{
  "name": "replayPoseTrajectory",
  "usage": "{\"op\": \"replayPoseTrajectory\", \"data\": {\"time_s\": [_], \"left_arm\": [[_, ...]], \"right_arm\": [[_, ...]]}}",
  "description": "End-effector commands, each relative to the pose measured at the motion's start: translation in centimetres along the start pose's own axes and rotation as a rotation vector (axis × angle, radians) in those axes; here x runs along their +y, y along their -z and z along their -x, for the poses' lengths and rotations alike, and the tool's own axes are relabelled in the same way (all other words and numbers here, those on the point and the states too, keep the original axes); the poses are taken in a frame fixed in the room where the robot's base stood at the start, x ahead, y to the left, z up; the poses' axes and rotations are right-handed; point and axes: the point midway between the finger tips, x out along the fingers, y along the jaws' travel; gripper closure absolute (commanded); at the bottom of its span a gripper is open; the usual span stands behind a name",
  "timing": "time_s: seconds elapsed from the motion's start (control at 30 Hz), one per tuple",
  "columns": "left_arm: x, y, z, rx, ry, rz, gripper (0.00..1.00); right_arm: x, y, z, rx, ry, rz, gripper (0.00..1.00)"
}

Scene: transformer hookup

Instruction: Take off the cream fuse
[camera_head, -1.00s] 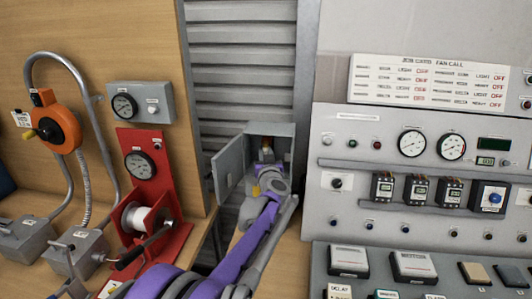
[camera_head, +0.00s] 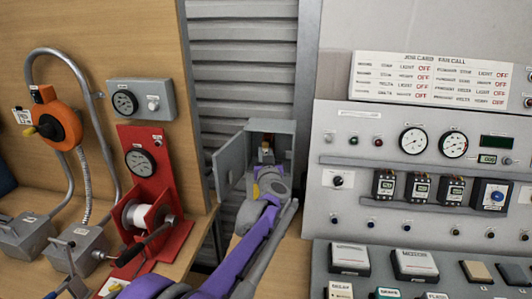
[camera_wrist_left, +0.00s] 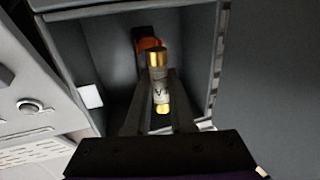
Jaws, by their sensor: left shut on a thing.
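The cream fuse (camera_wrist_left: 158,88) has a pale body with dark marks and gold end caps. It stands between the two fingers of my left gripper (camera_wrist_left: 159,92) in the left wrist view, and they are shut on it. The open grey box (camera_head: 286,130) is around and behind it. An orange-red part (camera_wrist_left: 150,44) sits behind the fuse's top cap; I cannot tell whether the fuse touches it. In the head view my left gripper (camera_head: 266,160) reaches into the box, and the fuse is too small to make out clearly. My right gripper is not in view.
The box's door (camera_head: 230,169) hangs open on the left. A red winch stand (camera_head: 151,180) and an orange reel (camera_head: 53,127) are farther left. A control panel (camera_head: 410,175) with gauges and switches stands close on the right.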

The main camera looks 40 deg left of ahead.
Motion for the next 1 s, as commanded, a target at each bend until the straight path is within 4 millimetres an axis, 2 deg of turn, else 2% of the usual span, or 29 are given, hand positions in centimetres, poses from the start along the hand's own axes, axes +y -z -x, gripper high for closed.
{"op": "replayPoseTrajectory", "data": {"time_s": [0.43, 1.0], "left_arm": [[-0.9, -0.1, 3.3, 0.0, 0.0, 0.0, 1.0], [-0.9, 0.0, 3.6, 0.0, 0.0, 0.0, 1.0]], "right_arm": [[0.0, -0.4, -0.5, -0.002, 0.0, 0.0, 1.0], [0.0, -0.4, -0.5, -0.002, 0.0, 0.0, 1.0]]}}
